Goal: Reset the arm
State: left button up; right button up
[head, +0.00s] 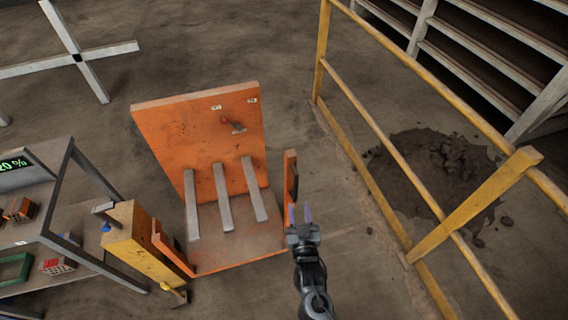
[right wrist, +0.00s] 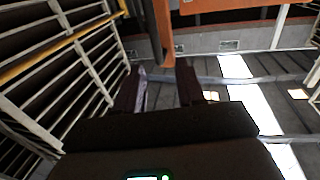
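My right gripper (head: 300,214) is in the lower middle of the head view, beside the right side panel of an orange machine. Its two fingers stand apart with nothing between them. In the right wrist view the fingers of my right gripper (right wrist: 162,84) are also spread and empty, and the camera looks up towards the roof. I cannot tell whether the gripper touches the panel. My left arm and left gripper do not show in either view.
The orange machine (head: 176,128) has several grey bars and a red knob (head: 233,125). A metal-framed table (head: 50,217) with bricks stands left. A yellow railing (head: 385,145) runs along the right, with a dark dirt pile (head: 450,165) beyond. Floor between machine and railing is clear.

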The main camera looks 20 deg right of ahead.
jog(key=s+d+f+n+g+y, duration=0.1)
jog(key=s+d+f+n+g, duration=0.15)
jog(key=s+d, duration=0.4)
jog(key=s+a+r+n+g+y, duration=0.1)
jog(key=s+a+g+y, duration=0.1)
jog(key=s+g, duration=0.6)
jog(key=s+a+r+n+g+y, duration=0.1)
jog(key=s+r+g, duration=0.15)
jog(key=s, duration=0.95)
notch_tip(320, 180, up, 26)
jog(key=g+p, duration=0.1)
jog(key=p, duration=2.6)
notch_tip(320, 180, down, 75)
jog(key=b, duration=7.4)
jog(key=shift+b, duration=0.4)
jog(key=shift+a, duration=0.1)
